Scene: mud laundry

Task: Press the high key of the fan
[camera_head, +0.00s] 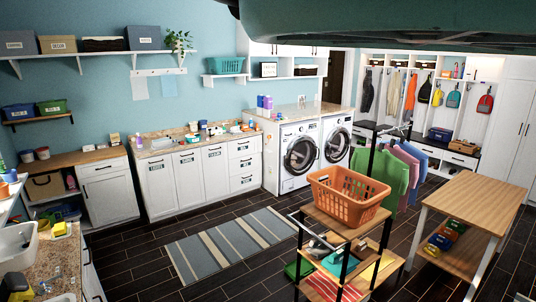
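I cannot make out a fan or its high key in the head view. My gripper does not show in this view either. A large, dark green-grey shape fills the top right edge, very close to the camera, and hides what is behind it. I cannot tell what it is.
An orange basket (348,194) sits on a wooden-shelved cart (346,228) in front. A wooden table (475,201) stands at right. A white counter (189,175) and two washers (301,156) line the back. Dark floor around the striped rug (229,245) is open.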

